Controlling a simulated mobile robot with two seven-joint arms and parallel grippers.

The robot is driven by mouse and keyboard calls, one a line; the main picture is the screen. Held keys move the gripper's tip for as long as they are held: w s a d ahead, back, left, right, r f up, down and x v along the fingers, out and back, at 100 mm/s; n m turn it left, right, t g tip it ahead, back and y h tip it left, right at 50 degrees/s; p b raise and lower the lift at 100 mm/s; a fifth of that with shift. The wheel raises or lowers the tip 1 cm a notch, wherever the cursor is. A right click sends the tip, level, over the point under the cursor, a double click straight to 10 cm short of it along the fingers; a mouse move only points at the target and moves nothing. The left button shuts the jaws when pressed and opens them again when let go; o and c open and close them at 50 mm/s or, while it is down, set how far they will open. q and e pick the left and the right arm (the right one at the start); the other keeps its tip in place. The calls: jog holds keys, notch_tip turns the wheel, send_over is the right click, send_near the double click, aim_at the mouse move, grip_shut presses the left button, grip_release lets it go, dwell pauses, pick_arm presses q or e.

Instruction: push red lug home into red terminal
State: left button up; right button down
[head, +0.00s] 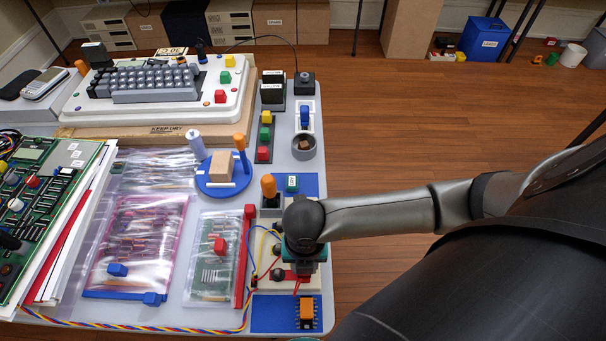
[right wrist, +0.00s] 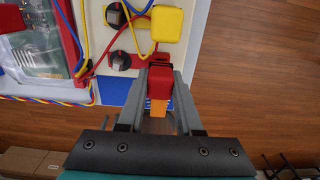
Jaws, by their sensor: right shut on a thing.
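My right gripper (right wrist: 160,74) is shut on a red block (right wrist: 160,79), which I take to be the red lug. In the right wrist view it is at the lower edge of a cream panel (right wrist: 122,64). A red patch (right wrist: 145,57) just beyond it may be the red terminal; the held block and fingers hide most of it. I cannot tell whether lug and terminal touch or how deep the lug sits. In the head view, my right gripper (head: 302,268) covers much of the panel (head: 268,245). My left gripper is not in view.
A yellow block (right wrist: 166,24) and dark knobs (right wrist: 125,63) stand on the panel beside the gripper. Coloured wires (head: 255,275) run along its left side. An orange block (head: 306,310) sits on a blue mat (head: 270,312) at the near corner. The table edge is close on the right.

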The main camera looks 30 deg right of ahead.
jog(key=shift+f, duration=0.45)
jog(key=c, duration=0.5)
grip_release()
jog(key=shift+r, duration=0.1)
jog(key=shift+c, duration=1.4)
notch_tip(320, 180, up, 7)
jog(key=p, duration=0.6)
jog(key=shift+p, duration=0.35)
